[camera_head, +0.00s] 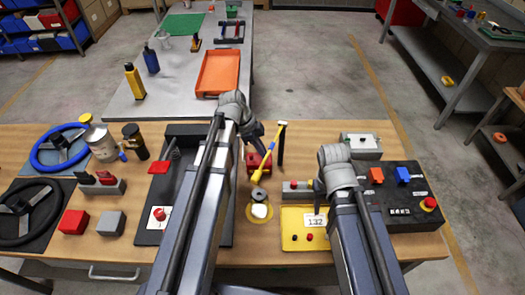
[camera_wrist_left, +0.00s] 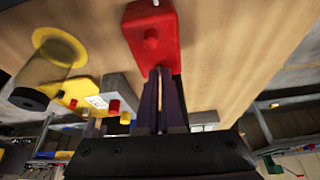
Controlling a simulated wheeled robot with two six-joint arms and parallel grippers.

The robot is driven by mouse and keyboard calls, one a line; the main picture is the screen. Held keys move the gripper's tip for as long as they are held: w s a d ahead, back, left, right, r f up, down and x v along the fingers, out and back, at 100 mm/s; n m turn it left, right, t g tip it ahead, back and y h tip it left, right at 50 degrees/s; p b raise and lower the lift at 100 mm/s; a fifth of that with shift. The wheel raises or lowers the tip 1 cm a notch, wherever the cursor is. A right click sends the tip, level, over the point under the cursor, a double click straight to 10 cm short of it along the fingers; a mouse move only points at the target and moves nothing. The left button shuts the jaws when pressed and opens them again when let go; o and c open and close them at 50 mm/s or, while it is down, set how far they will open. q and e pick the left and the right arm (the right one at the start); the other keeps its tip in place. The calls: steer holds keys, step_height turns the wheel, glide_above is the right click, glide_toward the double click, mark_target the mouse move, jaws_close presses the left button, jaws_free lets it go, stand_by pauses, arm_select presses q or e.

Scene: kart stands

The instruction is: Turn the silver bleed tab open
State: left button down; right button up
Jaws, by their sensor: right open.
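A red block (camera_head: 252,160) stands mid-table in the head view, partly hidden by my left arm. In the left wrist view the red block (camera_wrist_left: 150,35) has a round red knob facing me. A small pale piece, perhaps the silver tab (camera_wrist_left: 155,3), is cut off at the top edge. My left gripper (camera_wrist_left: 161,70) has its fingertips close together by the block's lower edge; I cannot tell whether they touch it. A narrow gap shows between the fingers, with nothing seen in it. My right gripper (camera_head: 318,205) is open, mostly hidden, above the yellow panel (camera_head: 293,240).
A clear container with a yellow ring (camera_wrist_left: 60,45) stands nearby. A black control box (camera_head: 405,210) is at right; steering wheels (camera_head: 60,150) and bottles are at left. An orange tray (camera_head: 218,72) lies on the far table.

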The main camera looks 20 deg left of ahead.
arm_select(q)
steer(key=c, duration=1.5)
jaws_free()
steer(key=o, duration=0.4)
steer(key=shift+o, duration=0.2)
steer(key=shift+r, duration=0.1)
steer(key=p+v, duration=0.6)
steer(key=shift+r, duration=0.25)
steer(key=shift+a+r+p, duration=0.35)
steer(key=shift+r+p, duration=0.15)
steer(key=shift+p, duration=0.15)
arm_select(e)
step_height(320, 180, up, 7)
